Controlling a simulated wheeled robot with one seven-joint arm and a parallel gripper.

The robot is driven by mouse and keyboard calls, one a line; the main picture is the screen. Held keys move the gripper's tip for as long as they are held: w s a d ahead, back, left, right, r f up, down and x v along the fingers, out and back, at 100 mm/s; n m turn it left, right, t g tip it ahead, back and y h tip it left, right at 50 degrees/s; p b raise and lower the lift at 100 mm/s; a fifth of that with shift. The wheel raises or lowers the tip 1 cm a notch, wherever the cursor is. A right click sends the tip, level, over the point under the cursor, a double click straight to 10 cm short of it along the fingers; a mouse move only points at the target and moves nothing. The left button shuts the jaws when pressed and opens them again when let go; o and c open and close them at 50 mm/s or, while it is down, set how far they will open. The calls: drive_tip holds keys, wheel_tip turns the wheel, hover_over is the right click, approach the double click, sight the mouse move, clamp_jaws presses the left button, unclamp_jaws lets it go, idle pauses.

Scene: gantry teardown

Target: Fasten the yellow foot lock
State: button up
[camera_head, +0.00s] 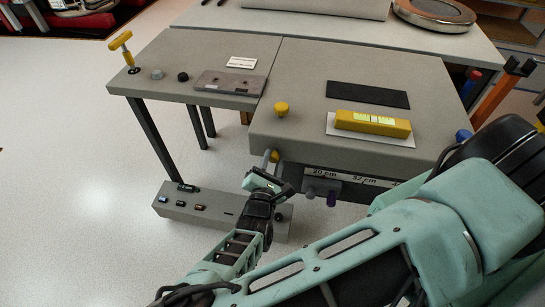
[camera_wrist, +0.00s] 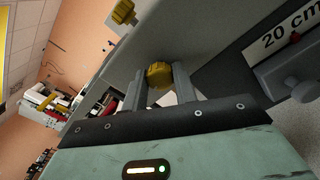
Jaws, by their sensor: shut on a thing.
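A yellow knob (camera_head: 275,156) sits low on the front left corner of the grey table block (camera_head: 300,85); I take it for the yellow foot lock. My gripper (camera_head: 269,158) reaches up to it from below. In the wrist view the yellow knob (camera_wrist: 159,74) sits between the two grey fingers of my gripper (camera_wrist: 160,82), which are shut on it. Part of the knob is hidden by the fingers and the block's edge in the head view. A second yellow knob (camera_head: 281,109) stands on the block's top; it also shows in the wrist view (camera_wrist: 123,12).
A yellow level (camera_head: 373,123) lies on top. A yellow T-handle (camera_head: 121,42) stands at left. A low grey beam (camera_head: 175,207) lies beneath. Floor at left is clear.

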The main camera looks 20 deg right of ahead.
drive_tip(key=shift+m+p, duration=0.5)
drive_tip(key=shift+m, duration=0.6)
drive_tip(key=o, duration=1)
